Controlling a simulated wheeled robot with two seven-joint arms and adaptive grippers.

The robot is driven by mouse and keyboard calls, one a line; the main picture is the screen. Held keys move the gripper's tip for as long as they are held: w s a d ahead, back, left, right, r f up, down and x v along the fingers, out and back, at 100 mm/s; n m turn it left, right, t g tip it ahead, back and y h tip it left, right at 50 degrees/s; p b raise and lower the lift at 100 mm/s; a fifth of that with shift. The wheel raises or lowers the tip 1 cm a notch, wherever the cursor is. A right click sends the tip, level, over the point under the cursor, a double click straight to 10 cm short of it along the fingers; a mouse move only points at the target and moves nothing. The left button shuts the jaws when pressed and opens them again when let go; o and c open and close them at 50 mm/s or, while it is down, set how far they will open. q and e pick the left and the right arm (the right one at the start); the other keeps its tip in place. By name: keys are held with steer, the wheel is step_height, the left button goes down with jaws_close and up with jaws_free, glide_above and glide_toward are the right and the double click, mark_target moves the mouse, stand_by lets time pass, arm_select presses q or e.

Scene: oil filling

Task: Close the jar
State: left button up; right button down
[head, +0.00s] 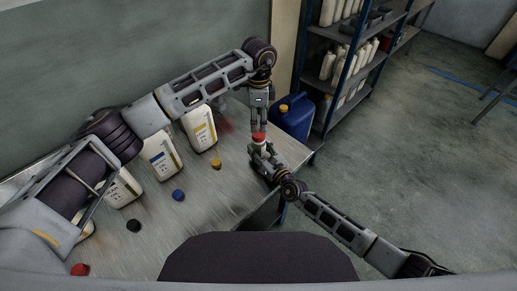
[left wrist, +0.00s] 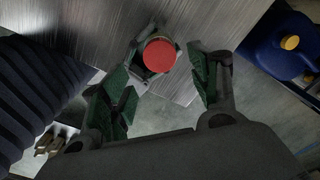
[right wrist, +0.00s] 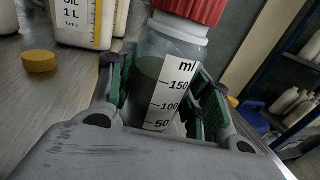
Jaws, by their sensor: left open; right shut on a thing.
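A small clear jar (right wrist: 172,75) with a millilitre scale and dark liquid stands between the fingers of my right gripper (right wrist: 158,100), which is shut on it. A red lid (right wrist: 195,9) sits on top of the jar; I cannot tell how tightly. In the head view the red lid (head: 259,137) shows above my right gripper (head: 262,155). My left gripper (head: 259,128) is directly above the lid, pointing down and open. In the left wrist view the red lid (left wrist: 160,55) lies between and beyond the spread green-padded fingers.
Several white oil bottles (head: 160,157) stand along the wall on the metal table (head: 215,205). Loose yellow (head: 216,163), blue (head: 178,195), black (head: 133,226) and red (head: 80,269) caps lie before them. A blue canister (head: 292,118) stands beyond the table; a shelf (head: 345,38) is behind.

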mark_target(258, 133)
arm_select(q)
steer(key=shift+f, duration=3.5)
steer(key=shift+c, duration=0.2)
steer(key=c, duration=1.1)
steer(key=shift+o, duration=0.2)
